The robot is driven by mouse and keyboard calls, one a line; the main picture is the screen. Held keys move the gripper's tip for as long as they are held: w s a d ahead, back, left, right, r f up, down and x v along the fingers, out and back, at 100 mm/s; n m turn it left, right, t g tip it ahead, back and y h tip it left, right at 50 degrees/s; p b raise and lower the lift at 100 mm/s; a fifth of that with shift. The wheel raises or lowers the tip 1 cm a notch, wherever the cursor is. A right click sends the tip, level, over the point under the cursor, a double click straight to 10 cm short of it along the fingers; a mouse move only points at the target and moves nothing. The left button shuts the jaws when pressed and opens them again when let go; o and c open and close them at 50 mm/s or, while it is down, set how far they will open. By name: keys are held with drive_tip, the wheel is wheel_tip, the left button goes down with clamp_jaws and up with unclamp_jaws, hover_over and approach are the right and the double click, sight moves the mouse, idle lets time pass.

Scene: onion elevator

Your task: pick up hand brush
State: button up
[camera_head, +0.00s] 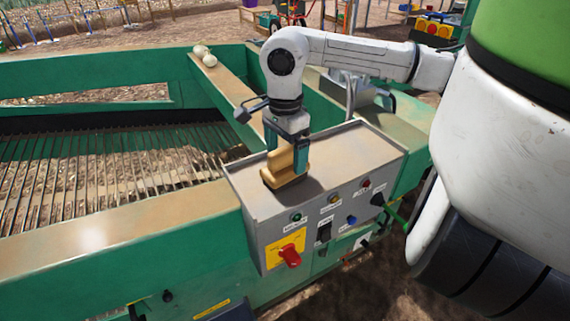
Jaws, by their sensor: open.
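The hand brush appears to be the tan-yellow object (284,174) on the grey top of the control box, near its left part. It has a wide lower part and a narrower part rising between my fingers. My gripper (289,147) points down from above, with its teal and dark fingers around the upper part of the brush. The gripper is open. I cannot tell whether either finger touches the brush. The fingers hide some of its upper part.
The control box (352,160) has a red knob (289,256), buttons and switches on its front. Green machine walls (95,65) and a bar conveyor (110,165) lie to the left. Two onions (204,54) sit on a ledge behind. The box top right of the brush is clear.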

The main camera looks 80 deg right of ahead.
sight(285, 161)
drive_tip(key=shift+f+p, duration=0.45)
drive_tip(key=shift+f, duration=1.3)
drive_tip(key=shift+c, duration=0.4)
drive_tip(key=c, duration=1.2)
drive_tip(key=shift+r, duration=0.15)
drive_tip(key=shift+d+r+b, duration=0.1)
drive_tip(key=shift+r+b, duration=0.45)
drive_tip(key=s+a+r+b, duration=0.5)
drive_tip(key=s+a+r, duration=0.3)
drive_tip(key=s+r, duration=0.3)
drive_tip(key=shift+s+a+r, duration=0.15)
drive_tip(key=shift+a+r, duration=0.15)
drive_tip(key=shift+r, duration=0.05)
